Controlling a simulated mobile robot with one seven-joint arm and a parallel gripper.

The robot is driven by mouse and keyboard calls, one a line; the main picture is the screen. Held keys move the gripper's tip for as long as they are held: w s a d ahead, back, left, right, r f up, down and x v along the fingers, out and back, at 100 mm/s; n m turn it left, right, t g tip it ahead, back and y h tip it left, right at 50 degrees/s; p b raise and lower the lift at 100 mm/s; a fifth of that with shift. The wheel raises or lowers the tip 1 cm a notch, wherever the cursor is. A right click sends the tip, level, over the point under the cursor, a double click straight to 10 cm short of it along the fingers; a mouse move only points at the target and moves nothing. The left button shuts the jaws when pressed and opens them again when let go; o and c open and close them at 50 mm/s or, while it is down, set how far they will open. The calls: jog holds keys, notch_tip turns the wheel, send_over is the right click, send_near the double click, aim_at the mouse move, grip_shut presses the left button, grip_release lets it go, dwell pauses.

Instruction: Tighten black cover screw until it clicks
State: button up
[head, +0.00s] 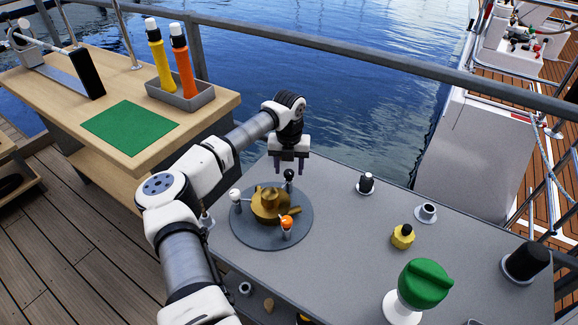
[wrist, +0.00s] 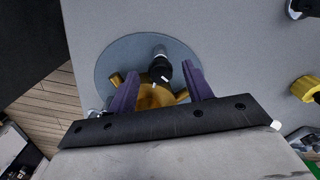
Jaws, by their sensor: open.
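The black cover screw (head: 289,175) is a small black knob at the back edge of the brass housing (head: 268,203), which sits on a round grey plate (head: 243,238). My gripper (head: 288,169) is open, pointing down just over the black screw. In the wrist view the black screw (wrist: 160,72) shows between the two purple fingers of my gripper (wrist: 162,72), with gaps on both sides. It bears a white mark. The brass housing (wrist: 150,92) is partly hidden behind the gripper. A white knob (head: 235,195) and an orange knob (head: 287,222) stand at the housing's other sides.
On the grey bench (head: 345,245) to the right stand a small black knob (head: 366,182), a white ring (head: 427,211), a yellow cap (head: 403,236), a green knob (head: 425,284) and a black cylinder (head: 527,261). A railing (head: 400,68) runs behind.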

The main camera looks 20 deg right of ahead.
jog(key=shift+f, duration=0.3)
jog(key=c, duration=1)
jog(key=shift+o, duration=0.2)
